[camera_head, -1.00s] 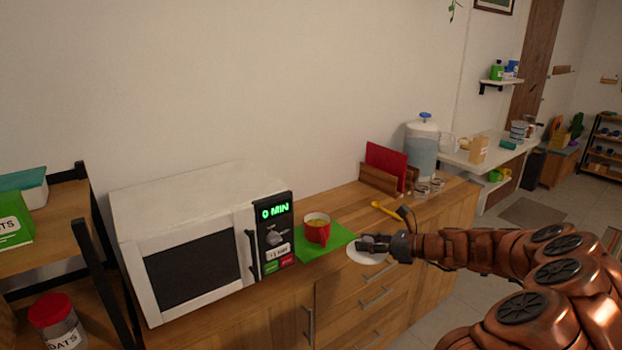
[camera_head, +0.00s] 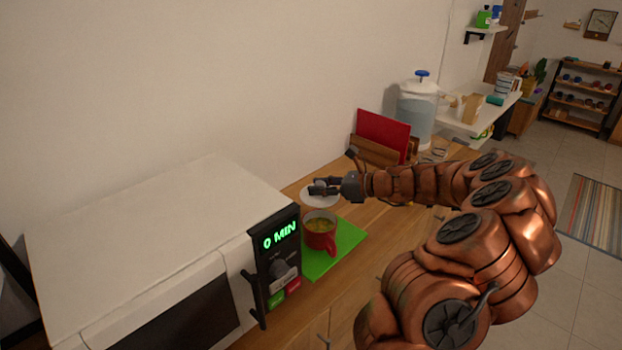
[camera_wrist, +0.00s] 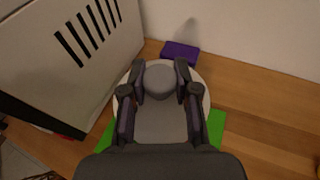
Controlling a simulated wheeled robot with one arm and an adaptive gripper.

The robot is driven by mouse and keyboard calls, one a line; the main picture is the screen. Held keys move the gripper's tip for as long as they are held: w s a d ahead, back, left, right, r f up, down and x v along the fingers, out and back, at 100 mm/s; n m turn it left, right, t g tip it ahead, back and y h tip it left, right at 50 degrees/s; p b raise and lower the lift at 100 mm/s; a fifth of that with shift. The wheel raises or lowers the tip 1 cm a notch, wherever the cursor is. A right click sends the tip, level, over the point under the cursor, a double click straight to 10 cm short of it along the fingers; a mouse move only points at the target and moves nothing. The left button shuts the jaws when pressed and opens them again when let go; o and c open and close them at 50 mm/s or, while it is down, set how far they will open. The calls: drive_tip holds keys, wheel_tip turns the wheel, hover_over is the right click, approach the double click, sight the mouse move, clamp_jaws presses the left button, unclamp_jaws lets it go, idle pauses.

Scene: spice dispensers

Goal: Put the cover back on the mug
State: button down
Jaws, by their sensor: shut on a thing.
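The red mug (camera_head: 321,238), holding something yellowish, stands upright and uncovered on a green mat (camera_head: 342,258) to the right of the microwave. My gripper (camera_head: 320,188) is shut on the round pale cover (camera_head: 322,202), just behind the mug in the head view. The wrist view shows my gripper's fingers (camera_wrist: 160,80) on either side of the cover's rounded knob, with the pale rim (camera_wrist: 204,98) showing around them. The green mat shows below the cover there, and the mug is hidden. The cover's exact height above the mug is hard to tell.
The white microwave (camera_head: 150,235), reading 0 MIN, stands close on the left. A red board in a wooden rack (camera_head: 383,138) and a water dispenser (camera_head: 417,108) stand farther back. A purple block (camera_wrist: 180,53) lies near the wall.

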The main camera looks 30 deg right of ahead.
sight(320, 211)
drive_tip(key=shift+f+b, duration=2.1)
drive_tip(key=shift+f, duration=0.45)
drive_tip(key=shift+f+b, duration=0.35)
drive_tip(key=shift+f, duration=0.85)
drive_tip(key=shift+s+p, duration=0.1)
drive_tip(key=shift+p, duration=0.45)
drive_tip(key=shift+f, duration=0.5)
drive_tip(key=c, duration=0.8)
unclamp_jaws()
drive_tip(key=v, duration=1.2)
